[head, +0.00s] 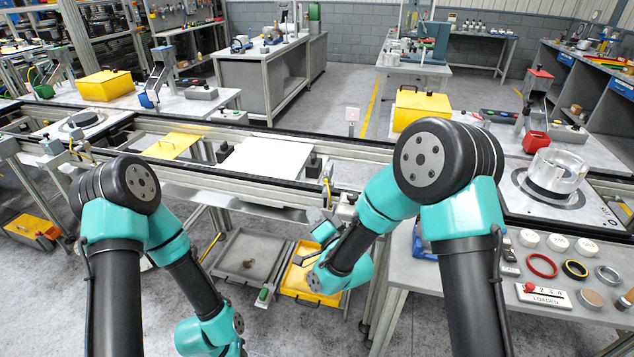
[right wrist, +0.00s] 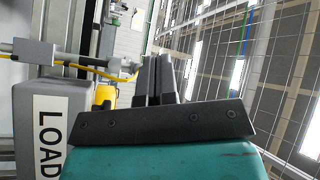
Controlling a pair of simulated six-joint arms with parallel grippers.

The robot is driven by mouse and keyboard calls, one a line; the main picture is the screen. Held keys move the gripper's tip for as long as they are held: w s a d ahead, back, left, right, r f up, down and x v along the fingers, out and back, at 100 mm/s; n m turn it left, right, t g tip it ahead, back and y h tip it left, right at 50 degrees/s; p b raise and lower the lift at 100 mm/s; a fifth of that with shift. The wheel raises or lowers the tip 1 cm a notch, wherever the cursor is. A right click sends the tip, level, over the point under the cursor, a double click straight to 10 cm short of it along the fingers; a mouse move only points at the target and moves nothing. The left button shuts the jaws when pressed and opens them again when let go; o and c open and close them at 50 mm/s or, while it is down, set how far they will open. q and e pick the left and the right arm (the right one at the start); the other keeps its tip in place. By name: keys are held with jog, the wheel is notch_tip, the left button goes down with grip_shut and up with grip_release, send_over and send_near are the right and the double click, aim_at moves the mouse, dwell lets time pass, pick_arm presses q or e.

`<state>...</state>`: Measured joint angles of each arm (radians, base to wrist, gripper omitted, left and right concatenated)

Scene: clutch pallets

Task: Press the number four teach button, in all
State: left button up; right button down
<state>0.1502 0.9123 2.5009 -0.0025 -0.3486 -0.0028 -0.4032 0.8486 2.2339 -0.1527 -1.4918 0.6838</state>
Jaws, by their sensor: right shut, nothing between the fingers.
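No button marked as a number four teach button can be made out in either view. A small white plate reading LOADED (head: 543,296), with a red knob and small numerals, lies on the right-hand table in the head view. My right gripper (head: 322,218) is low beside the front rail of the conveyor, far left of that plate. In the right wrist view its two dark fingers (right wrist: 160,78) are together and empty. A grey box with a white LOAD label (right wrist: 48,138) stands just left of it there. My left gripper is out of view.
A yellow cable (right wrist: 85,68) and a metal cylinder run close by the fingers. The conveyor rail (head: 250,200) crosses the head view. White discs (head: 558,243), rings and a clear round housing (head: 556,172) occupy the right side. A yellow tray (head: 303,285) is below.

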aim_at(326, 180)
jog(key=shift+a+r+m+t, duration=0.15)
jog(key=shift+r+m+t, duration=0.2)
jog(key=shift+r, duration=0.35)
jog(key=shift+w, duration=0.15)
jog(key=w+d, duration=0.2)
jog(key=w, duration=0.6)
jog(key=shift+w, duration=0.2)
jog(key=shift+w+d, duration=0.1)
jog(key=shift+d, duration=0.05)
dwell(1.7)
jog(key=shift+w, duration=0.3)
jog(key=shift+w+d, duration=0.2)
jog(key=shift+w, duration=0.25)
dwell(0.9)
jog(key=shift+s, duration=0.15)
jog(key=shift+s+a, duration=0.25)
jog(key=shift+s, duration=0.5)
